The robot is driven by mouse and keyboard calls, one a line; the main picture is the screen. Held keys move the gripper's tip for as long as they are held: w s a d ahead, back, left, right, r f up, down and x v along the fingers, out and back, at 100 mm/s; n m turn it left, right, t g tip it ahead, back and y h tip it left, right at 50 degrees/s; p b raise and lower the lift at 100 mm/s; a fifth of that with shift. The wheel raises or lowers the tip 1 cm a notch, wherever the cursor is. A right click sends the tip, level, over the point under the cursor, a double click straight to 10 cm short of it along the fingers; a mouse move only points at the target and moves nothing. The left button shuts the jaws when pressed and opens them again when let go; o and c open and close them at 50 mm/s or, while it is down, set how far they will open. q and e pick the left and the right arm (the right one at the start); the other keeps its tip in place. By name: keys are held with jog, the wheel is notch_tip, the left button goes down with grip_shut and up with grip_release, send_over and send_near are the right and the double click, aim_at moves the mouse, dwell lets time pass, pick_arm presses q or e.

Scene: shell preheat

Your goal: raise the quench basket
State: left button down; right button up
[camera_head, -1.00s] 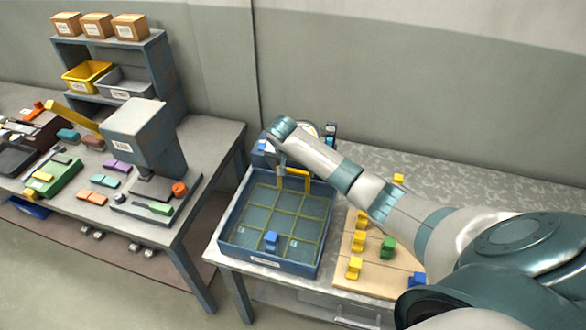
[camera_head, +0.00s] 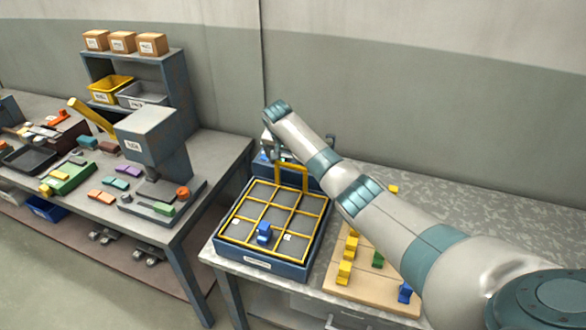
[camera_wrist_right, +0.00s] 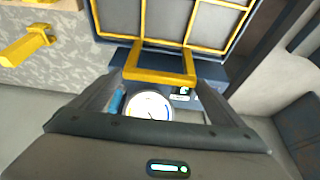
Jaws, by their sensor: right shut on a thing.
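The quench basket (camera_head: 270,206) is a dark tray with a yellow grid frame. It sits high in the blue tank (camera_head: 258,262), its grid near the rim. A blue piece (camera_head: 264,232) stands in a front compartment. The basket's yellow handle (camera_head: 291,166) rises at the back edge; in the right wrist view the handle (camera_wrist_right: 160,68) lies between the fingers. My right gripper (camera_wrist_right: 160,80) is shut on this handle; in the head view its fingers are mostly hidden behind the arm. My left gripper is out of view.
A round gauge (camera_wrist_right: 149,106) is close behind the tank. A wooden board (camera_head: 345,285) with yellow, green and blue pieces lies right of the tank. A press (camera_head: 150,140) and a shelf stand on the left bench. The table's back right is clear.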

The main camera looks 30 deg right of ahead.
jog(key=shift+w+r, duration=0.15)
jog(key=shift+r, duration=0.2)
jog(key=o, duration=1.2)
jog(key=shift+s+a+r+b, duration=0.2)
jog(key=shift+s+r+b, duration=0.1)
jog(key=shift+r, duration=0.15)
pick_arm(q)
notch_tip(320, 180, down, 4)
jog(key=b, duration=0.4)
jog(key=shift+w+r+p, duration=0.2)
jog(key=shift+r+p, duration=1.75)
jog(key=shift+p, duration=0.25)
pick_arm(e)
jog(key=v, duration=1.6)
jog(key=shift+r, duration=0.2)
jog(key=shift+s, duration=0.1)
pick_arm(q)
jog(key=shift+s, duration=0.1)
